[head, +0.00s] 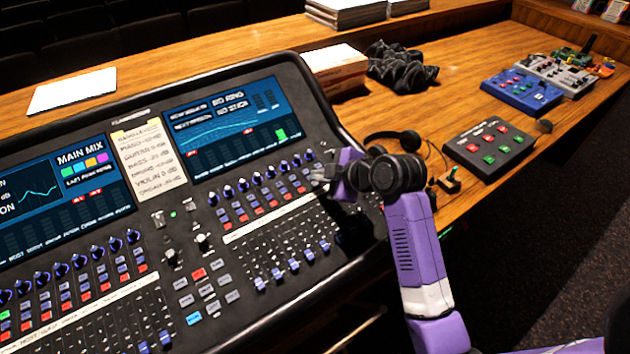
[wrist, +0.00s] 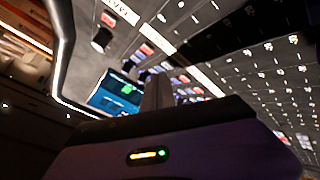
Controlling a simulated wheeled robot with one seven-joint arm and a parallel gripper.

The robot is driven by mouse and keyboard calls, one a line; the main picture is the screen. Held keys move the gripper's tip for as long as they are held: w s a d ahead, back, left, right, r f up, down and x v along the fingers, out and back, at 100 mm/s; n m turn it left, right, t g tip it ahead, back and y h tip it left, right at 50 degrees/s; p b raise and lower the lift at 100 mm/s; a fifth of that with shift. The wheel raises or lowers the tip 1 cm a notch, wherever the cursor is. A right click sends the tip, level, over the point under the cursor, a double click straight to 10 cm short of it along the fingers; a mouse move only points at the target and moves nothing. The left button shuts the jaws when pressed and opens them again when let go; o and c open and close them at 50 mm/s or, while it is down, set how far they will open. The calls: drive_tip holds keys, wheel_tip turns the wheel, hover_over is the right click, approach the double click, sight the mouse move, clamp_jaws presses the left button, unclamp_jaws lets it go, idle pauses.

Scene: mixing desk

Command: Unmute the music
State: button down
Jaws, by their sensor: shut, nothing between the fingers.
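The mixing desk (head: 120,215) fills the left and middle of the head view, with two blue screens, rows of blue-capped knobs, small red and grey buttons, and faders. My gripper (head: 325,180) is shut and empty over the right end of the right-hand bank, near its last knobs and buttons. In the wrist view my shut gripper (wrist: 157,92) points at the desk, with a lit screen (wrist: 118,92) just beyond it. I cannot tell from the views whether it touches a button. The button labels are too small to read, so the music's mute button cannot be singled out.
A handwritten note (head: 148,155) lies between the screens. Right of the desk are headphones (head: 395,140), a black box with red and green buttons (head: 489,147), a blue pedal (head: 522,90), a black cloth (head: 400,66) and a white-topped box (head: 335,65). Bare wood shows between them.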

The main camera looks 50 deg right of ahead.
sight(320, 190)
drive_tip(key=shift+r, duration=0.3)
drive_tip(key=r+p, duration=0.4)
drive_tip(key=r, duration=0.1)
drive_tip(key=shift+s+a, duration=0.1)
drive_tip(key=shift+s, duration=0.15)
idle(0.9)
drive_tip(key=w+d+r+m+t+h, duration=0.1)
drive_tip(key=d+r+m+t+h, duration=0.25)
drive_tip(key=r+m, duration=0.2)
drive_tip(key=s+a+f+m+y+b, duration=0.1)
drive_tip(key=s+a+f+y+b, duration=0.1)
drive_tip(key=s+a, duration=1.1)
drive_tip(key=s+a+f+m+y+b, duration=0.1)
drive_tip(key=s+a+f+y, duration=0.1)
drive_tip(key=s+a, duration=1.1)
drive_tip(key=s+f+t, duration=0.1)
drive_tip(key=s, duration=0.4)
drive_tip(key=shift+s+f+m+b, duration=0.15)
drive_tip(key=shift+f+m+b, duration=0.2)
